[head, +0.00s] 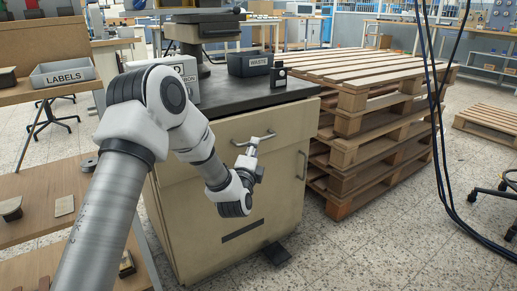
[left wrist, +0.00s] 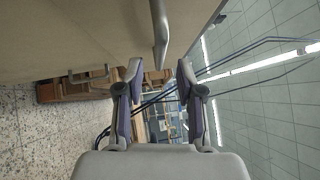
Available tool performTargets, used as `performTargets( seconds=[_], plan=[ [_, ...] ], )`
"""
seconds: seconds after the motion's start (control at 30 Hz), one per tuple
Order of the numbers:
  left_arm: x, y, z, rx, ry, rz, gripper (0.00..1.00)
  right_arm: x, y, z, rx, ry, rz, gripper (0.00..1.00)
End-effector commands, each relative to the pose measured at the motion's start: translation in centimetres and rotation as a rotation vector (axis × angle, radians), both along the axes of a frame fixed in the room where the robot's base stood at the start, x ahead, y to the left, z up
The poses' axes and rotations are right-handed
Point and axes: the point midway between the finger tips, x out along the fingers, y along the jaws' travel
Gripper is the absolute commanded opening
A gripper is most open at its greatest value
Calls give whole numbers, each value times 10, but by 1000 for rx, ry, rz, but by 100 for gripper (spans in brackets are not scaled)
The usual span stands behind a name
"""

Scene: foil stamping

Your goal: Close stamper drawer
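The stamper drawer (head: 285,123) is the beige upper front of the cabinet under the dark worktop. I cannot tell whether its front stands out from the cabinet. Its metal bar handle (head: 265,134) runs across the front; it also shows at the top of the left wrist view (left wrist: 160,35). My left gripper (head: 252,147) is at this handle, in front of the drawer. In the left wrist view its two fingers (left wrist: 160,70) are apart, with the handle's end between or just beyond the tips. Contact is unclear. My right gripper is in neither view.
A stack of wooden pallets (head: 365,95) stands close to the cabinet's right. A side handle (head: 303,165) is on the cabinet. A waste bin (head: 250,64) and the stamper (head: 205,28) are on top. Wooden shelves (head: 45,195) stand at left. Cables (head: 437,130) hang at right.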

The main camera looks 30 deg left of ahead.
Motion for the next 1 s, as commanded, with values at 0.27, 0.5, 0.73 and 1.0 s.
performTargets(
  seconds=[0.27,0.5,0.73,1.0],
  plan=[
    [43,17,3,1,-2,0,37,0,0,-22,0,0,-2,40],
    [47,19,6,0,0,0,37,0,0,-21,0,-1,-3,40],
    [47,19,6,0,0,-1,0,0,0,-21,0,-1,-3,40],
    [53,33,11,-3,1,1,0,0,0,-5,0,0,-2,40]
  ],
)
